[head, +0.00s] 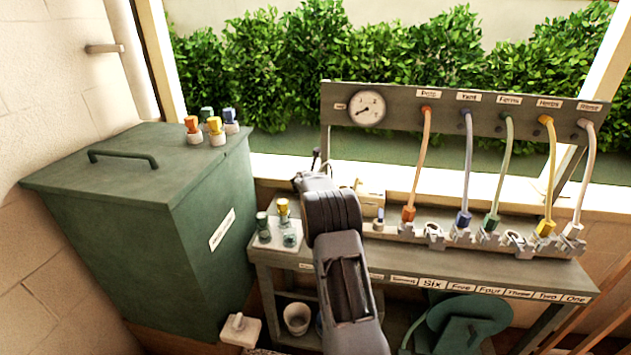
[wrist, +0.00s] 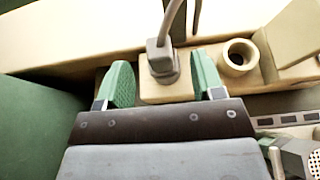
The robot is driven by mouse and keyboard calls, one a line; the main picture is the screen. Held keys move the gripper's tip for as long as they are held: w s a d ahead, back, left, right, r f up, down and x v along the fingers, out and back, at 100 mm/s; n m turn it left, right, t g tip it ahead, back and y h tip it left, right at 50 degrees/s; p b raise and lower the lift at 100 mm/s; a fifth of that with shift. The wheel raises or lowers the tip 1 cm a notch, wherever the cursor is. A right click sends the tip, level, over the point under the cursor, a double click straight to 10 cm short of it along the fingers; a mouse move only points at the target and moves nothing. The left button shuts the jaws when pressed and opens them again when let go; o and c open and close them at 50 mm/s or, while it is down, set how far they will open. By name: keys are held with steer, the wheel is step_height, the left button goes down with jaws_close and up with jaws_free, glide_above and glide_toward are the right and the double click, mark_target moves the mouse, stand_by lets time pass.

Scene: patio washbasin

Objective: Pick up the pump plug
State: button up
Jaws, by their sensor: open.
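In the wrist view a grey plug (wrist: 162,66) with a grey cable rising from it sits upright in a cream socket block (wrist: 160,92). I take this to be the pump plug; no label on it shows. My gripper (wrist: 164,76) is open, with one green-padded finger on each side of the plug. Gaps show between the fingers and the plug. In the head view my arm hides the plug and most of the gripper. A dark cable (head: 316,160) shows just behind the arm's end.
A round empty opening (wrist: 238,56) is right of the plug. In the head view, a green bin (head: 110,225) stands left of the bench, with coloured connectors on its lid. Several hoses hang from a gauge panel (head: 455,115) to fittings along the bench (head: 400,254).

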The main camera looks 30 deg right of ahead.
steer(key=shift+p+x, duration=1.5)
steer(key=shift+x, duration=0.65)
steer(key=shift+w+d+f, duration=0.2)
steer(key=shift+w+f, duration=0.1)
steer(key=shift+w, duration=0.1)
steer(key=shift+c, duration=0.4)
steer(key=c, duration=0.9)
